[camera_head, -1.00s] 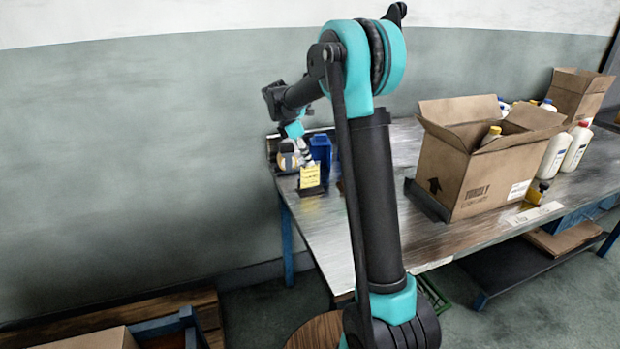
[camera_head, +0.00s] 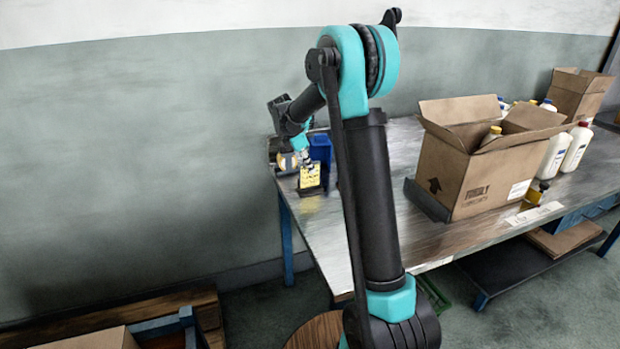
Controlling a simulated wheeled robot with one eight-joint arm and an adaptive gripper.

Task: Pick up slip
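A yellow slip (camera_head: 310,176) stands upright at the left end of the metal table, against a small dark holder. My gripper (camera_head: 305,160) is at the slip's upper edge, reaching down from behind and above it. The fingers are small and partly hidden, and I cannot tell whether they touch the slip or are closed on it.
A blue bin (camera_head: 320,148) stands just behind and right of the slip. A tape roll-like item (camera_head: 287,161) lies left of it. An open cardboard box (camera_head: 478,165) with bottles, white bottles (camera_head: 576,147) and another carton (camera_head: 580,95) fill the table's right side. The metal table (camera_head: 405,220) is bare in front.

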